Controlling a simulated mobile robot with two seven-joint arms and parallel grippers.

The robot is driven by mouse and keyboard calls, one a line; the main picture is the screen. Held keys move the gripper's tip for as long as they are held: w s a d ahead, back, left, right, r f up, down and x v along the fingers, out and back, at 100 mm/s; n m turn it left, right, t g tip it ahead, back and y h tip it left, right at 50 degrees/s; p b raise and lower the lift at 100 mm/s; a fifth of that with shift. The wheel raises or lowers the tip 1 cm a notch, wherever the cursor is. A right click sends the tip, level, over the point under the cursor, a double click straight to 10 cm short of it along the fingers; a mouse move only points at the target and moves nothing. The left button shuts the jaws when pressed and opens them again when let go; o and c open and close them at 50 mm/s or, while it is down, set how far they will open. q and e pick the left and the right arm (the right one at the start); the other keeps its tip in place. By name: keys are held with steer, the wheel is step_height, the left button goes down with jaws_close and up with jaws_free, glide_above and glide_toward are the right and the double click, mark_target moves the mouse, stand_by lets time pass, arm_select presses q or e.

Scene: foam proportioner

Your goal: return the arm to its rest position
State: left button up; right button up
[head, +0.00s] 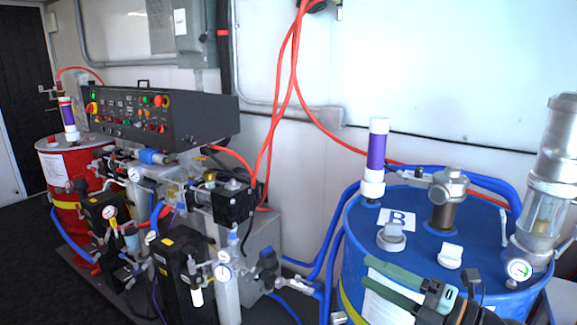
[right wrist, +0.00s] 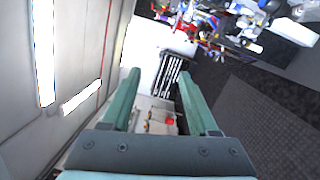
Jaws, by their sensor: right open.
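My right gripper (head: 368,272) is at the lower right of the head view, in front of the blue drum (head: 352,240) marked B. Its two green fingers point left and are apart, with nothing between them. In the right wrist view the open fingers (right wrist: 159,74) reach up the picture, with a clear gap between them. They cover part of the drum's front and its white label. I cannot tell how far they are from the drum. My left gripper and arm are not in view.
A proportioner machine with a dark control panel (head: 160,113) stands at centre left, beside a red drum (head: 72,165). A clear-bodied metal cylinder (head: 545,205) and a purple-banded white tube (head: 376,160) rise from the blue drum. Red hoses (head: 292,70) hang before the wall.

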steer(key=s+d+f+m+t+h+p, duration=0.15)
steer(key=s+f+m+h, duration=0.3)
steer(key=f+m, duration=0.5)
steer(key=s+d+f+m+t+h+p, duration=0.1)
steer(key=s+f+m+t+h+p, duration=0.3)
steer(key=f+m, duration=0.6)
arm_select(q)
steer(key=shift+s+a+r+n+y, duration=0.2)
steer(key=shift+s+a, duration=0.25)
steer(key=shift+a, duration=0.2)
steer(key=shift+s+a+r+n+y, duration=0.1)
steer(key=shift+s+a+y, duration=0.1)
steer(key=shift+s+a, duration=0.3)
arm_select(e)
steer(key=s+a+f+m+g+h, duration=0.1)
steer(key=s+f+m+g+h, duration=0.2)
steer(key=s+f+m+g, duration=0.5)
steer(key=s+f+m, duration=0.1)
steer(key=s+f, duration=0.4)
steer(key=s, duration=0.1)
steer(key=shift+s+a+f+h, duration=0.2)
steer(key=shift+s+f+h, duration=0.05)
steer(key=shift+s+h, duration=0.15)
